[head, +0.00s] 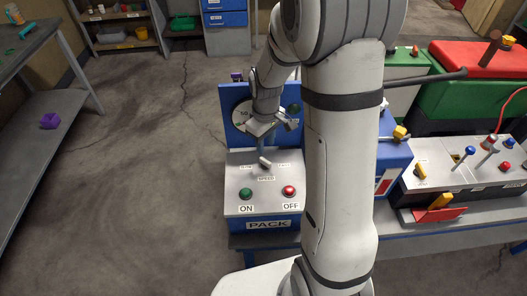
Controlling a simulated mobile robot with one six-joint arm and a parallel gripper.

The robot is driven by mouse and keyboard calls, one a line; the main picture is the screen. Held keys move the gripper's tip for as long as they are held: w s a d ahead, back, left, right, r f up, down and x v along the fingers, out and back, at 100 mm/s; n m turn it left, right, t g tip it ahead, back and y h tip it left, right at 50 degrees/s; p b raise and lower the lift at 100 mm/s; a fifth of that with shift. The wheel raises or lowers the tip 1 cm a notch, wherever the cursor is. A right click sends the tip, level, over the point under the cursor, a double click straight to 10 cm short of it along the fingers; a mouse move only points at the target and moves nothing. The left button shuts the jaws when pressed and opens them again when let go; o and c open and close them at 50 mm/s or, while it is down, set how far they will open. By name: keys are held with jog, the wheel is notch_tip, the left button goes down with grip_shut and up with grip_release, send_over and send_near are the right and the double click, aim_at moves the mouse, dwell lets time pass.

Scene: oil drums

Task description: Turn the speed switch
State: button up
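The speed switch (265,162) is a small pale knob on the sloping grey top of the PACK panel (238,200). It sits between a left label, hard to read but seemingly SLOW, and a right label that seems to read FAST, above the word SPEED. My gripper (264,140) is just above and behind the switch, in front of the blue upright back plate. The fingers are small and partly merge with the switch, so I cannot tell whether they touch it or how far apart they are.
A green ON button (246,194) and a red OFF button (290,191) sit in front of the switch. My large arm link covers the panel's right side. A panel with several levers (460,180) stands to the right. Open floor (150,180) lies to the left.

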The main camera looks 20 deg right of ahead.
aim_at(265, 160)
notch_tip(265, 160, down, 7)
jog(key=shift+f+p, duration=0.2)
jog(key=shift+p, duration=0.3)
jog(key=shift+c, duration=0.4)
grip_shut()
